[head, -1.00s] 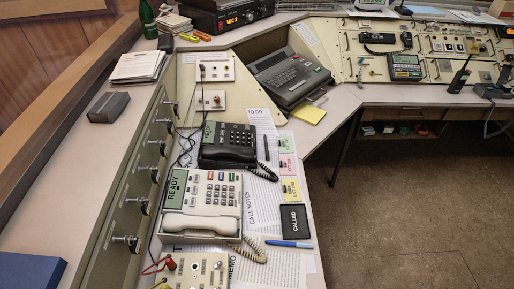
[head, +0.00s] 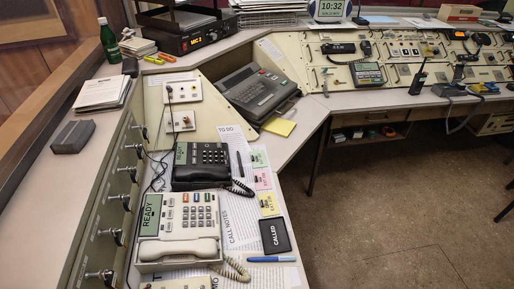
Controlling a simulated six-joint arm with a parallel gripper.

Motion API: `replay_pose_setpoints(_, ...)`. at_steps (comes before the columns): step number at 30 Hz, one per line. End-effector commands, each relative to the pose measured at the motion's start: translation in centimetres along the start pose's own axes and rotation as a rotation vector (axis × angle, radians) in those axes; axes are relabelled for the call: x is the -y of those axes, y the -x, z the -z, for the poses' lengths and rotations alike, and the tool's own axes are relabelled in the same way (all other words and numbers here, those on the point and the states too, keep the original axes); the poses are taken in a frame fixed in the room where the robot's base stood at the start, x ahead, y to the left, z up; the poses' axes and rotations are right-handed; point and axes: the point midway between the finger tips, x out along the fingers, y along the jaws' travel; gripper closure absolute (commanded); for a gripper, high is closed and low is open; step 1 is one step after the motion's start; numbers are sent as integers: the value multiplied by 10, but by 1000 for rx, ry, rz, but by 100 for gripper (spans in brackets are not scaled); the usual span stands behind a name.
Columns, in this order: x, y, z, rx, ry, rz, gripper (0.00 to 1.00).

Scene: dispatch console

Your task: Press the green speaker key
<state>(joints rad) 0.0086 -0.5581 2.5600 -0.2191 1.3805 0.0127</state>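A cream desk phone (head: 180,230) sits on the near left of the console, its handset lying across its front. Its green display (head: 151,213) reads READY. A row of small coloured keys (head: 196,197) runs along the top of its keypad; they are too small to tell surely which one is the green speaker key. A black desk phone (head: 203,164) with a greenish display stands just behind it. My gripper is not in view.
Papers, a blue pen (head: 271,259), a black CALLED pad (head: 275,236) and coloured notes (head: 263,181) lie right of the phones. Silver switches (head: 100,275) line the panel at left. A grey terminal (head: 256,92) stands behind. The floor at right is open.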

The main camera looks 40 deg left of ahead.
Motion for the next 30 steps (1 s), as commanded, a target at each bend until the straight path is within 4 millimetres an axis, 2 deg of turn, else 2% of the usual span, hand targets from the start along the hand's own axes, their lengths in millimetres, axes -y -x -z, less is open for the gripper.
replay_pose_setpoints(1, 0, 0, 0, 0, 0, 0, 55)
replay_pose_setpoints(6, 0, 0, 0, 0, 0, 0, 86)
replay_pose_setpoints(9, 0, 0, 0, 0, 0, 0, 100)
replay_pose_setpoints(30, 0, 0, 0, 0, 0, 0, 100)
